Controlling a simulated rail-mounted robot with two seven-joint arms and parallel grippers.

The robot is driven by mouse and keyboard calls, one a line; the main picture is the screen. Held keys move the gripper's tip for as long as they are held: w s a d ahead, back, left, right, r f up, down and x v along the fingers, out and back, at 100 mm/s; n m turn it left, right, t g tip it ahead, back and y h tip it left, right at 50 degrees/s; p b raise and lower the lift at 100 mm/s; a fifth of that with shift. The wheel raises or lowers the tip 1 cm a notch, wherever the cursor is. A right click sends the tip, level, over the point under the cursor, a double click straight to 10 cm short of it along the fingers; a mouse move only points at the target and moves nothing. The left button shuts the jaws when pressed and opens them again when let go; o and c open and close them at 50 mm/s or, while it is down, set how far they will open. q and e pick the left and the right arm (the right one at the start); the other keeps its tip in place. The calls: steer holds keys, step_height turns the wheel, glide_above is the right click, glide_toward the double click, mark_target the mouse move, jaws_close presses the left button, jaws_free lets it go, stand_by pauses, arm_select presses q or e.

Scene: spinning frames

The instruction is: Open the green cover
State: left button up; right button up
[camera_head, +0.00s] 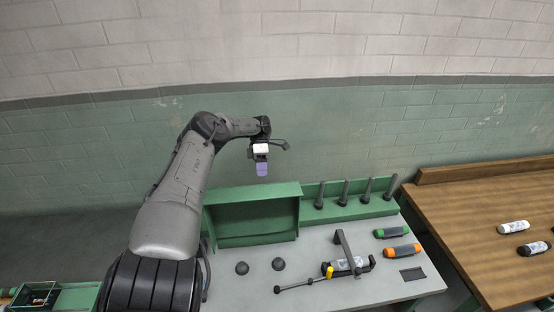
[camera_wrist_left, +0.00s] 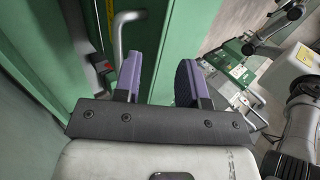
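The green cover (camera_head: 255,218) appears as a green, box-like panel at the back of the grey workbench in the head view. I cannot tell how far it is open. In the left wrist view, a green panel (camera_wrist_left: 170,30) with a pale bar handle (camera_wrist_left: 122,32) is close beyond the fingers. My left gripper (camera_head: 262,168) is above the panel's top edge in the head view, fingers pointing down. Its purple fingers stand apart with nothing between them in the left wrist view (camera_wrist_left: 160,82). The handle is near the left finger, not between the fingers. My right gripper is not seen.
The workbench (camera_head: 345,295) carries two dark knobs (camera_head: 260,267), a clamp-like fixture (camera_head: 345,262), and green (camera_head: 392,232) and orange (camera_head: 402,250) objects. Several dark pegs (camera_head: 343,193) stand on a green rack behind. A wooden table (camera_head: 480,215) is at right. The wall is behind.

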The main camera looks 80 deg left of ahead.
arm_select(q)
steer(key=w+d+r, duration=0.1)
steer(key=w, duration=0.1)
steer(key=w+d+r+p, duration=0.1)
steer(key=d+r, duration=0.1)
steer(key=shift+w+d+r, duration=0.1)
steer(key=shift+w+d, duration=0.2)
steer(key=shift+w, duration=0.1)
steer(key=shift+w+d+r+p, duration=0.35)
steer(key=shift+w+d+r, duration=0.1)
steer(key=shift+w+d, duration=0.1)
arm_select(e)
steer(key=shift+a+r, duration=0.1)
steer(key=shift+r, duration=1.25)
